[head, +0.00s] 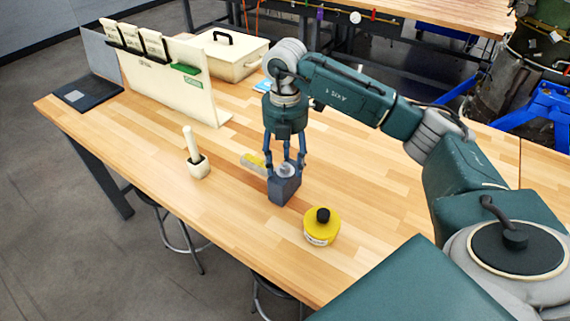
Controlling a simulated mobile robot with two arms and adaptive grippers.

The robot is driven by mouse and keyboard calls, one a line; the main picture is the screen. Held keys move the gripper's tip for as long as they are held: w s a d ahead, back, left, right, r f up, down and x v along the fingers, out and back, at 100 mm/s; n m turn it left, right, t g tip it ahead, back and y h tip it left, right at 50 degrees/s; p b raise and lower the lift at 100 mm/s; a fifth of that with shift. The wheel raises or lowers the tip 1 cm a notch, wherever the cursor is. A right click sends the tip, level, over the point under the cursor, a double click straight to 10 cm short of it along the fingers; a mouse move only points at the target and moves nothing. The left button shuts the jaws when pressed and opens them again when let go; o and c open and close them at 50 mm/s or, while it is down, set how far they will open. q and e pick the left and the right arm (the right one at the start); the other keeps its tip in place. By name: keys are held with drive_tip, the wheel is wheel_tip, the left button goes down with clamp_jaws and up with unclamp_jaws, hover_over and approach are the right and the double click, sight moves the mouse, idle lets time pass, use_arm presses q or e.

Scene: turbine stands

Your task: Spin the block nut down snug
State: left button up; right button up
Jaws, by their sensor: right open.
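A dark blue-grey block (284,190) stands on the wooden table. A light grey round nut (286,170) sits at its top. My right gripper (285,165) points straight down over the block, its fingers spread around the nut. The gripper is open, and I cannot tell whether any finger touches the nut. The fingers partly cover the nut, and any stud or thread under it is hidden. My left gripper is not in the view.
A yellow round container (321,228) with a black knob stands right of the block. A yellow and grey piece (253,163) lies behind it. A cream holder with an upright handle (198,165) stands left. A cream panel (170,85) and a lidded box (230,55) are at the back. The table's front left is clear.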

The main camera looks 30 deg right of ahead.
sight(285, 165)
drive_tip(key=shift+r+p, duration=1.7)
drive_tip(key=shift+r, duration=0.8)
drive_tip(key=shift+f, duration=0.15)
